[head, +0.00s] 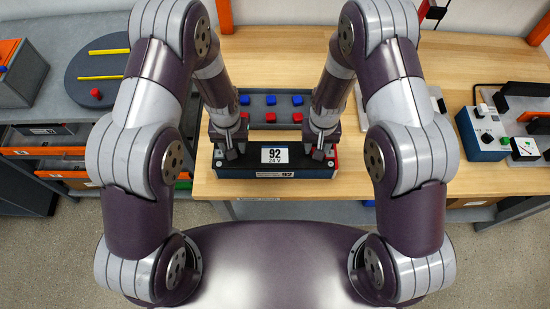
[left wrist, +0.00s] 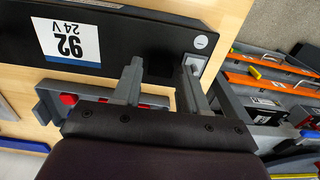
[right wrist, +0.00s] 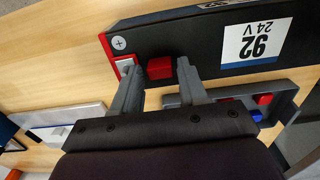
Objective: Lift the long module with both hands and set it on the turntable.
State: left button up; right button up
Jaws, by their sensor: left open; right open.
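The long module (head: 252,172) is a black bar marked "92 24 V", lying on the wooden bench near its front edge. It also shows in the left wrist view (left wrist: 130,35) and right wrist view (right wrist: 185,40). My left gripper (head: 231,150) is open over its left end, near a grey corner terminal. My right gripper (head: 321,151) is open over its right, red-capped end; a red block (right wrist: 160,68) shows between its fingers. I cannot tell whether the fingers touch the module. The turntable (head: 90,68), a dark grey disc with two yellow strips, stands at the left.
A grey tray (head: 283,110) with blue and red blocks sits behind the module. A blue device (head: 483,135) stands at the right. Orange-edged drawers (head: 60,151) lie below left.

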pick_arm(q)
jog(key=shift+f, duration=0.25)
pick_arm(e)
jog(key=shift+f, duration=0.25)
pick_arm(q)
jog(key=shift+s, duration=0.1)
pick_arm(e)
jog(key=shift+s, duration=0.15)
pick_arm(q)
grip_shut()
pick_arm(e)
grip_shut()
pick_arm(q)
jog(key=shift+r, duration=0.1)
pick_arm(e)
jog(key=shift+r, duration=0.1)
dwell(0.4)
